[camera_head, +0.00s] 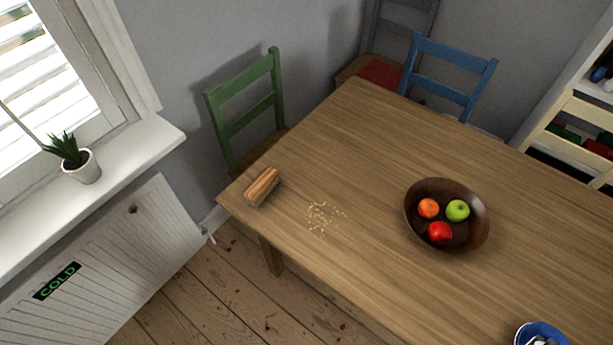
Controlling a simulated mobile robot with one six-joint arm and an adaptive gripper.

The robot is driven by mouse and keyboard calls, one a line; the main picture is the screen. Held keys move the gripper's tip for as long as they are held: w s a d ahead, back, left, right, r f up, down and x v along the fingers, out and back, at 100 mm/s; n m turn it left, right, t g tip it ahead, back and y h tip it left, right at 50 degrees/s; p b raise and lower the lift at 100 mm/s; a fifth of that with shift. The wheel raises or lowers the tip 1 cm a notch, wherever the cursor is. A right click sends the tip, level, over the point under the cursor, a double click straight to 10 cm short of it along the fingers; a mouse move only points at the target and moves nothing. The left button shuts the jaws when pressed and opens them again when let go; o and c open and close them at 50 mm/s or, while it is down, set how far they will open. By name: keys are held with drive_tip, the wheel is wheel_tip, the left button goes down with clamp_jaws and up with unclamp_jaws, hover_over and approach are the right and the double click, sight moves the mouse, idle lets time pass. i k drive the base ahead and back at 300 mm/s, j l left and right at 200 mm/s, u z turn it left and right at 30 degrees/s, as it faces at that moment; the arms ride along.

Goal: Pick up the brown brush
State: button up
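The brown brush (262,186) lies on the wooden table (350,150), close to its left corner. It has a striped brown wooden top and sits at a slant. Its bristle side is mostly hidden beneath it. Pale crumbs (322,215) are scattered on the table just right of the brush. My gripper is not in view.
A dark bowl (411,222) with fruit stands mid-table. A blue plate (520,335) is at the lower right edge. A green chair (228,104) and a blue chair (440,90) stand behind the table. A radiator (120,260) and potted plant (84,170) are left. Floorboards (215,290) are clear.

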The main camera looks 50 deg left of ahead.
sight(269, 178)
drive_tip(key=u, duration=2.4)
